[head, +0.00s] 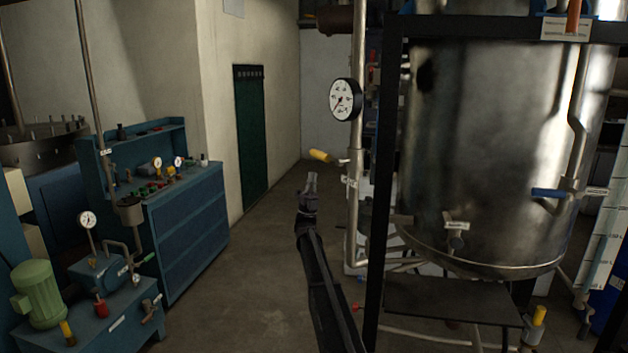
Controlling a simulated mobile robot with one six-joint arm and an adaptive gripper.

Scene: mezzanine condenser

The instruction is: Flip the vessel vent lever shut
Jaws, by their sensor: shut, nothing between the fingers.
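A yellow-handled lever (321,156) sticks out to the left from a valve on the upright pipe (357,100), below a round gauge (345,100). A blue lever (548,193) lies roughly level on the pipe at the right of the steel vessel (480,150). An orange handle (574,14) stands upright at the top edge, above a label. The tags are too small to read, so I cannot tell which lever is the vessel vent. My gripper (311,180) is shut and empty. It points up, just below the yellow lever in the picture, with no visible contact.
A black frame post (381,190) stands between my arm and the vessel. A dark shelf (450,300) sits under the vessel. A blue bench (190,240) and a green motor (38,293) are at the left.

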